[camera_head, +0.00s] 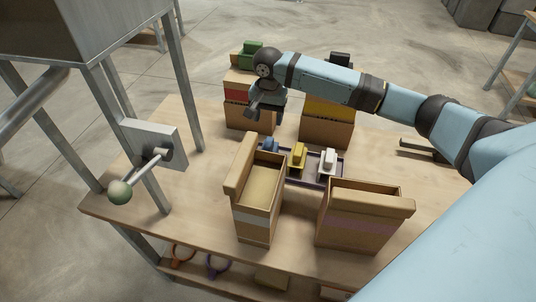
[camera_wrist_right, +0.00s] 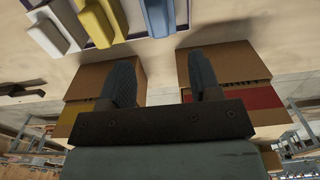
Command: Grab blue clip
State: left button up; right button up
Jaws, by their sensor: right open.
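The blue clip (camera_head: 270,147) sits at the left end of a shallow tray (camera_head: 318,183), beside a yellow clip (camera_head: 298,157) and a white clip (camera_head: 328,162). My right gripper (camera_head: 254,112) is above the table, a little behind and left of the blue clip in the head view. In the right wrist view the blue clip (camera_wrist_right: 159,14) is at the top edge, partly cut off, ahead of my right gripper (camera_wrist_right: 159,65). Its two fingers are apart with nothing between them. My left gripper is not in view.
Two open cardboard boxes stand in front of the tray, one at left (camera_head: 242,215) and one at right (camera_head: 345,235). Boxes with red (camera_head: 236,92) and yellow (camera_head: 325,107) fronts stand behind it. A metal machine with a crank (camera_head: 150,177) is at left.

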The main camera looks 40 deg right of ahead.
aim_at(268, 143)
notch_tip(268, 143, down, 6)
jog(key=shift+s+r, duration=0.1)
jog(key=shift+r, duration=0.05)
jog(key=f, duration=0.5)
jog(key=shift+s+a, duration=0.2)
jog(key=shift+c, duration=0.2)
jog(key=c, duration=1)
